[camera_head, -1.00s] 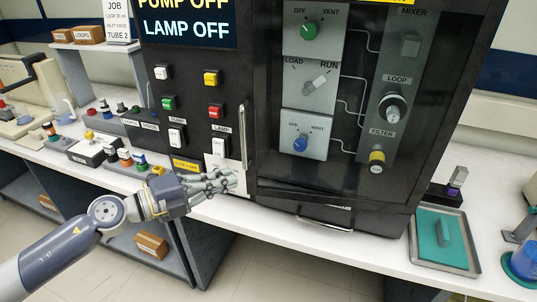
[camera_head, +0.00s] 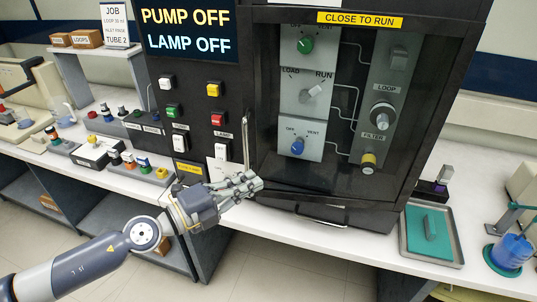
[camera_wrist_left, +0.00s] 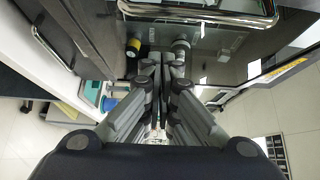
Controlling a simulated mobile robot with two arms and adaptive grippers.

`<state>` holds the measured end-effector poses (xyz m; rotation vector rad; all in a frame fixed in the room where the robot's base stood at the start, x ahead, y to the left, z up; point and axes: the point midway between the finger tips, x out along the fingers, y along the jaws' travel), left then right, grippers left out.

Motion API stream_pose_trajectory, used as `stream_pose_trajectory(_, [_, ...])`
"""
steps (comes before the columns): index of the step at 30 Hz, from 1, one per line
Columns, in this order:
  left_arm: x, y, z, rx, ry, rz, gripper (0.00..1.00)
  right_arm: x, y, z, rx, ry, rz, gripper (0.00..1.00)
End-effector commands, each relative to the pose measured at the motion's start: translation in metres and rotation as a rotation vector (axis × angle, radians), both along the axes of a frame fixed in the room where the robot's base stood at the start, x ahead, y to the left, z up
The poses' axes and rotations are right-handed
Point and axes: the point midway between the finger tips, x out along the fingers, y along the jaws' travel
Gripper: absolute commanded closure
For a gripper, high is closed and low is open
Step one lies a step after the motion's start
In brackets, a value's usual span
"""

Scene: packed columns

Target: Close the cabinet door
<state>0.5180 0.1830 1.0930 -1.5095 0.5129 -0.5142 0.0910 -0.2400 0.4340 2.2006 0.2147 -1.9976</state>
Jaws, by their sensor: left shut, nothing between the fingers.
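The black cabinet (camera_head: 460,60) stands on the white bench. Its glazed door (camera_head: 330,193) has a dark frame and a vertical metal handle (camera_head: 245,138) along its left side. I cannot tell how wide any gap at the door's edge is. In the left wrist view the handle (camera_wrist_left: 200,16) crosses the top, and the glass shows a yellow knob behind it. My left gripper (camera_head: 258,183) is shut and empty, at the lower left corner of the door, just below the handle. Contact with the door cannot be made out. My right gripper is not in view.
Left of the door is a panel with coloured switches (camera_head: 213,90) under a screen reading PUMP OFF, LAMP OFF. A grey tray (camera_head: 433,257) with a teal mat lies right of the cabinet. The bench front edge runs below.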

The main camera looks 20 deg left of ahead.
Motion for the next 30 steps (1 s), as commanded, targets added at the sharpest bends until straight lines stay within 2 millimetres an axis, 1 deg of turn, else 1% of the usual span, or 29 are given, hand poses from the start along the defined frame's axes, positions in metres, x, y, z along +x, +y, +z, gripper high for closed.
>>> stream_pose_trajectory(1, [0.007,-0.004,0.008,-0.004,-0.002,0.002,1.0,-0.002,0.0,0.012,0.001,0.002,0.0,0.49])
stream_pose_trajectory(9, [0.041,-0.032,0.007,-0.003,-0.002,-0.001,1.0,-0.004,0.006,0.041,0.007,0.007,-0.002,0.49])
stream_pose_trajectory(11, [0.052,-0.03,-0.001,-0.001,-0.004,0.002,1.0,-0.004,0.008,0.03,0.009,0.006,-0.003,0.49])
stream_pose_trajectory(12, [0.058,-0.029,-0.002,0.0,-0.004,0.001,1.0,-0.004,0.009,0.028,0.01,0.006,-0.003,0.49])
stream_pose_trajectory(15, [0.069,-0.027,-0.002,0.0,-0.001,0.0,1.0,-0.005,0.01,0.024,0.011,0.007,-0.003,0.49])
stream_pose_trajectory(18, [0.076,-0.027,-0.001,-0.001,0.0,-0.001,1.0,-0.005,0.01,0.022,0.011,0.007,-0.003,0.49])
stream_pose_trajectory(22, [0.08,-0.026,-0.001,0.0,0.001,-0.001,1.0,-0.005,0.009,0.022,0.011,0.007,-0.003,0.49])
stream_pose_trajectory(30, [0.08,-0.025,0.0,-0.001,0.001,0.0,1.0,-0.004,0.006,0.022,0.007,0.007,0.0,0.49])
